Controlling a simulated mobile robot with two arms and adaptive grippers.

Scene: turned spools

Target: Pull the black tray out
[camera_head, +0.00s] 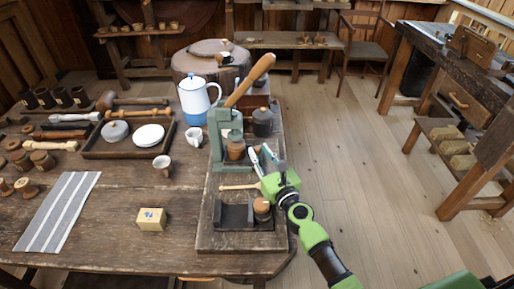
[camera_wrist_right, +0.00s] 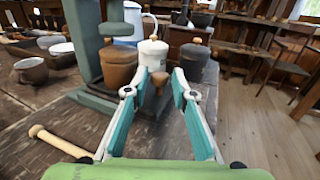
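A low black tray-like piece (camera_head: 235,217) stands near the front of the raised wooden board, with a brown-topped jar (camera_head: 262,209) at its right end. I cannot tell whether this is the black tray that is meant. A green press (camera_head: 220,135) with a long wooden handle stands further back on the board. My right gripper (camera_head: 261,156) is open and empty just right of the press. In the right wrist view, a small brown knob (camera_wrist_right: 160,78) shows beyond and between the spread teal fingers, apart from them. My left gripper is not in view.
A brown jar (camera_head: 236,148) stands at the press and a dark jar (camera_head: 262,122) behind it. A wooden stick (camera_head: 240,187) lies in front of the press. A yellow box (camera_head: 151,218) and a cup (camera_head: 162,165) stand to the left.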

